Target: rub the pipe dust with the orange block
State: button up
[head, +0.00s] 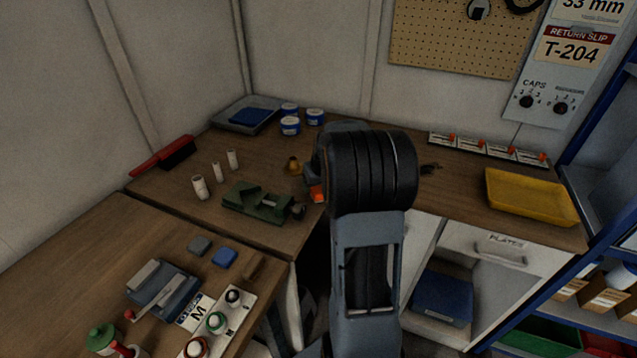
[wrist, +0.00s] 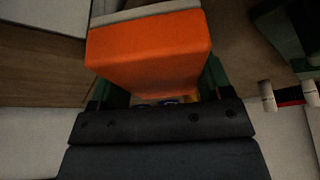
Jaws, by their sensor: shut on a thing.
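My gripper (wrist: 157,88) is shut on the orange block (wrist: 150,48), which fills the upper middle of the wrist view. In the head view my arm hides most of the gripper, and only a bit of the orange block (head: 317,193) shows left of the arm, just right of the green vise (head: 252,201). The block appears to be above the bench. I cannot make out dust on any pipe.
A brass-coloured piece (head: 293,165) stands behind the vise. A red brush (head: 165,156) lies at the left edge of the back bench (head: 160,188). Blue-and-white tubs (head: 290,125) stand at the back. A yellow tray (head: 530,196) lies at right. A gap separates the benches near my arm.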

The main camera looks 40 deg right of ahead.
aim_at(314, 191)
jog(key=shift+f+b, duration=0.5)
jog(key=shift+f, duration=0.15)
jog(key=shift+s+a+r+b, duration=0.1)
jog(key=shift+s+a, duration=0.25)
jog(key=shift+a, duration=0.2)
jog(key=shift+s+a+b, duration=0.1)
jog(key=shift+s+a, duration=0.2)
jog(key=shift+a, duration=0.3)
jog(key=shift+s+a+r+b, duration=0.1)
jog(key=shift+s+a, duration=0.25)
jog(key=shift+a, duration=0.2)
jog(key=shift+f, duration=0.25)
jog(key=shift+w+d, duration=0.5)
jog(key=shift+d, duration=0.35)
jog(key=shift+w+d, duration=0.45)
jog(key=shift+d, duration=0.35)
jog(key=shift+r+p, duration=1.75)
jog(key=shift+r, duration=1.25)
